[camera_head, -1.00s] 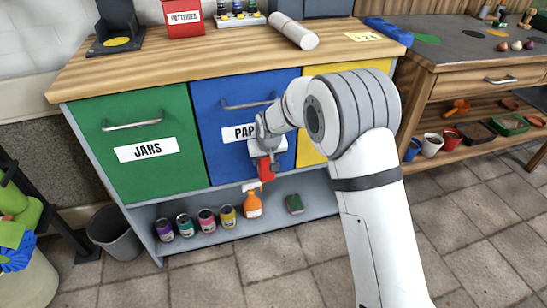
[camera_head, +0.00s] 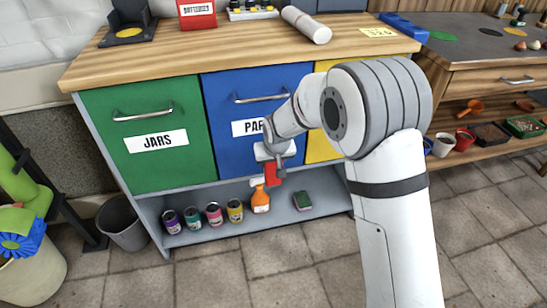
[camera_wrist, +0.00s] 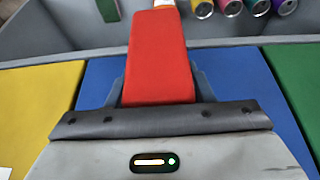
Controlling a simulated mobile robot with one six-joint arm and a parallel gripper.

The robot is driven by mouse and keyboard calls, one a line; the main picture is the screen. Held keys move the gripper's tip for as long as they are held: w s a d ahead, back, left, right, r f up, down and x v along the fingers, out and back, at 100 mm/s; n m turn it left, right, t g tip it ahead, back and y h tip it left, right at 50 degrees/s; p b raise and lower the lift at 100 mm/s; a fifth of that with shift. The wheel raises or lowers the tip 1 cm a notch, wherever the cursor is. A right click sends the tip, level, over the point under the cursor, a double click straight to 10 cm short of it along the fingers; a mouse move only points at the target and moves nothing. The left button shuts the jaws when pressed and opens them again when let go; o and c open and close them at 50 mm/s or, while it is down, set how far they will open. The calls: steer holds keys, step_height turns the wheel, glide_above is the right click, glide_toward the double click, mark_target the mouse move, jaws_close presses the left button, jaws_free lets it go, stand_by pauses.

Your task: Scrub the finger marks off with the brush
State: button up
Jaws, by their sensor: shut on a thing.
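My gripper (camera_head: 272,163) is shut on a red block-like thing (camera_wrist: 160,60), which also shows in the head view (camera_head: 272,174). It looks like the brush's handle or body; no bristles can be made out. The gripper points down in front of the blue drawer front (camera_head: 225,150), partly covering its "PAP..." label. Green (camera_head: 110,165) and yellow (camera_head: 333,64) drawer fronts flank the blue one, and my arm covers much of the yellow. I cannot make out finger marks on any front.
The low shelf holds several paint tins (camera_head: 214,214), an orange spray bottle (camera_head: 260,200) and a green sponge-like block (camera_head: 303,201). A grey bin (camera_head: 122,225) stands at left. The wooden worktop (camera_head: 240,52) overhangs the drawers. Tiled floor in front is clear.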

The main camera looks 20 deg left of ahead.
steer(key=shift+s+d, duration=0.55)
steer(key=shift+s, duration=0.3)
steer(key=shift+s+d+b, duration=0.2)
steer(key=shift+s+d, duration=0.2)
steer(key=shift+s, duration=0.25)
steer(key=shift+s+d+b, duration=0.2)
steer(key=shift+s+d, duration=0.2)
steer(key=shift+s, duration=0.25)
steer(key=shift+w+d, duration=0.1)
